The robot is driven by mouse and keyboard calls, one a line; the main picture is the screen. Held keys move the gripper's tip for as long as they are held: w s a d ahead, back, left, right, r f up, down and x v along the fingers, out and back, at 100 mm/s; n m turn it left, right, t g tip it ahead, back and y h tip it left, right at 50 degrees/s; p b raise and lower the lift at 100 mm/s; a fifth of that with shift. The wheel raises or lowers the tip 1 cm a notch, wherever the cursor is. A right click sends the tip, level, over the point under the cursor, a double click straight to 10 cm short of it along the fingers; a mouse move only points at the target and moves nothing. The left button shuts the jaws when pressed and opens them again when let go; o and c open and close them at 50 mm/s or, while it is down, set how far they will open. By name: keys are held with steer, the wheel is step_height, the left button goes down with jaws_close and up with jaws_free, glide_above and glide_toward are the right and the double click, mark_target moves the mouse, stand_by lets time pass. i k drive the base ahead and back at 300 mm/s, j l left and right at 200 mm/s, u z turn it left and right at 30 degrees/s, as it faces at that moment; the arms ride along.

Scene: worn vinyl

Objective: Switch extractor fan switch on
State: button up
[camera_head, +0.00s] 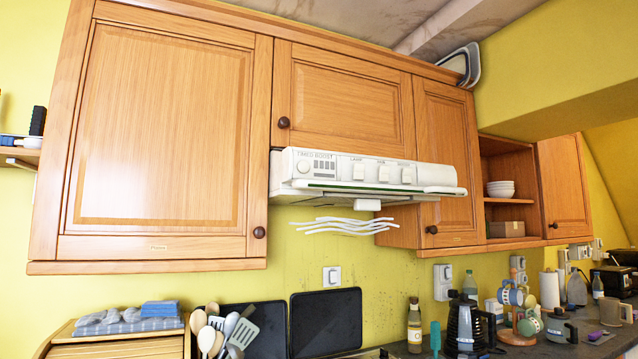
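A white extractor hood (440,178) is fixed under the middle wooden cupboard. Its sloped front panel carries a "TIMED BOOST" block (316,166) with a round knob and small dark buttons. To the right of it are white switches, one (358,171) under a label that looks like "LAMP", then a middle one (384,173) and a right one (407,175) with labels too small to read surely. A white wall switch (332,276) sits on the yellow wall below the hood. I cannot tell which is the fan switch or the position of any. My gripper is not in view.
Wooden cupboards (165,125) flank the hood. Below are dark panels (326,322), a utensil group (222,332), a bottle (415,325) and a black kettle (466,325) on the counter. The space before the hood looks clear.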

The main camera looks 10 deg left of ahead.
mark_target(384, 170)
steer(key=u, duration=0.7)
steer(key=i, duration=0.35)
steer(key=l+u, duration=0.15)
steer(key=u, duration=0.2)
steer(key=l+u, duration=0.2)
steer(key=u, duration=0.15)
steer(key=l+u, duration=0.15)
steer(key=u, duration=0.2)
steer(key=k+l+u, duration=0.15)
steer(key=l, duration=0.3)
steer(key=l+u, duration=0.2)
steer(key=l, duration=0.25)
steer(key=k+l+u, duration=0.15)
steer(key=l, duration=0.25)
steer(key=k+l+u, duration=0.2)
steer(key=l, duration=0.2)
steer(key=k+l+u, duration=0.15)
steer(key=l, duration=0.2)
steer(key=k+l, duration=0.3)
steer(key=l, duration=0.15)
steer(key=k+l, duration=0.25)
steer(key=l, duration=0.25)
steer(key=k+l, duration=0.3)
steer(key=l, duration=0.15)
steer(key=k+l+u, duration=0.1)
steer(key=k+l, duration=0.15)
steer(key=l, duration=0.25)
steer(key=k+l, duration=0.3)
steer(key=l, duration=0.15)
